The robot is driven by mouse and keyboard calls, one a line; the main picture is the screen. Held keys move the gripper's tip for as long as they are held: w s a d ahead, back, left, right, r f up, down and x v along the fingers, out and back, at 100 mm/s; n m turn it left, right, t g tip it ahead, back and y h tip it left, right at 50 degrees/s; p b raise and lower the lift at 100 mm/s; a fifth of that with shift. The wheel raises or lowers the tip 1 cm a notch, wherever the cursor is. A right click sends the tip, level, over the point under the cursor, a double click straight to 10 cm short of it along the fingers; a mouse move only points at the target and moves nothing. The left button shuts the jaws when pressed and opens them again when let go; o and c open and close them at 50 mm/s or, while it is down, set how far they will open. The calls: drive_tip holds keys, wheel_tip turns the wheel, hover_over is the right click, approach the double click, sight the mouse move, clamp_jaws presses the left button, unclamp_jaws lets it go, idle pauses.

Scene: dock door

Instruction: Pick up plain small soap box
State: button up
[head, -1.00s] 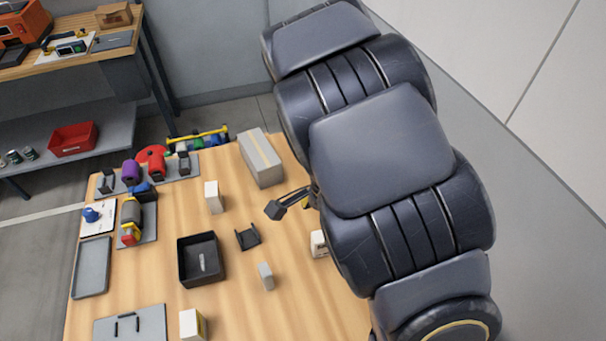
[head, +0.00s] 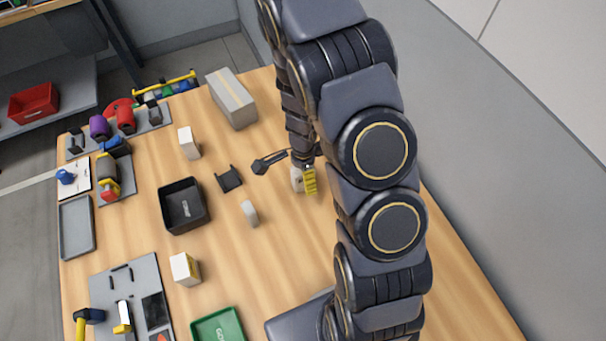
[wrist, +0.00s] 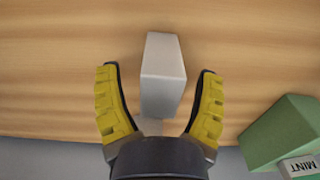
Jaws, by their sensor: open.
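The plain small soap box (head: 250,213) is a pale grey, unmarked block on the wooden table, near the middle in the head view. In the wrist view a plain pale grey box (wrist: 163,75) lies between the two spread fingers, with a gap on both sides; it looks like the same box. My gripper (head: 284,179) is open and empty, with yellow-padded fingers; in the head view it appears up and right of the box. My gripper (wrist: 160,98) also shows in the wrist view, palm toward the bottom. The height above the table is hard to tell.
A green box marked MINT (wrist: 280,135) is right of the right finger in the wrist view. A white box (head: 297,182) is partly behind my yellow finger. A black holder (head: 228,178), black bin (head: 183,207), carton (head: 232,99) and green tray (head: 217,326) stand around.

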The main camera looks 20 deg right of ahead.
drive_tip(key=shift+f, duration=0.3)
clamp_jaws()
drive_tip(key=shift+r, duration=0.15)
